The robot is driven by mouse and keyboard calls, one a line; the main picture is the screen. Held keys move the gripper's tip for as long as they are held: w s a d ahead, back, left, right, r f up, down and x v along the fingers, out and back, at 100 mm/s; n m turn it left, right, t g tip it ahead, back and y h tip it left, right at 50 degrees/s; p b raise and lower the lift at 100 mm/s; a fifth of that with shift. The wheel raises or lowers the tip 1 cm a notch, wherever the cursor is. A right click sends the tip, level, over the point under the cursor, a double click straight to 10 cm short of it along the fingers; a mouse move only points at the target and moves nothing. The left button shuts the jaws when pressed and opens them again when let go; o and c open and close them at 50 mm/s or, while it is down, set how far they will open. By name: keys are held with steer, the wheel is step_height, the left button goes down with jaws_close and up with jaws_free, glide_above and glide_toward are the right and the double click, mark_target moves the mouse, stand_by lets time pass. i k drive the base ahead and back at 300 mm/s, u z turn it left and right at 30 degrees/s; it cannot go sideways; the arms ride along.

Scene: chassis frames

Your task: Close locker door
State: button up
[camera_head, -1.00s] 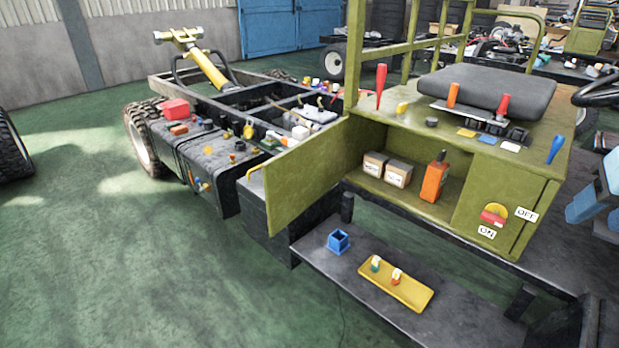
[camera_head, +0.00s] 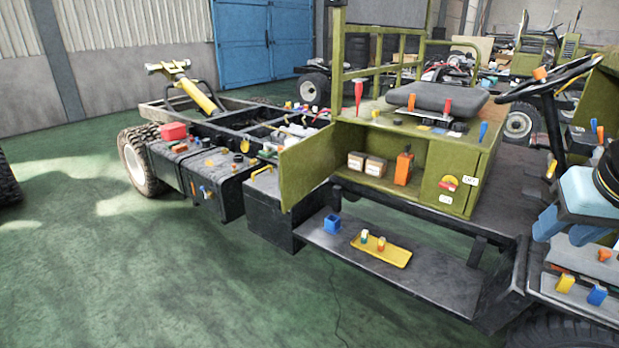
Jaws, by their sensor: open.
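The green locker door (camera_head: 307,166) stands wide open. It is hinged at the left side of the locker opening and sticks out to the left and toward me. A yellow handle (camera_head: 262,171) shows beside its outer edge; I cannot tell for sure whether it belongs to the door. The green locker (camera_head: 440,165) sits under the seat and its inside shows. Two small brown boxes (camera_head: 365,163) and an orange bottle (camera_head: 403,168) stand on its floor. My gripper is not in view.
Below the locker is a dark step (camera_head: 405,275) with a blue cup (camera_head: 332,224) and a yellow tray (camera_head: 381,249). A black box (camera_head: 265,210) stands below the door. The green floor in front is free.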

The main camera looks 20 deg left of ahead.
mark_target(303, 165)
steer(key=k, duration=0.55)
steer(key=u, duration=1.6)
steer(key=i, duration=3)
steer(key=z, duration=1.85)
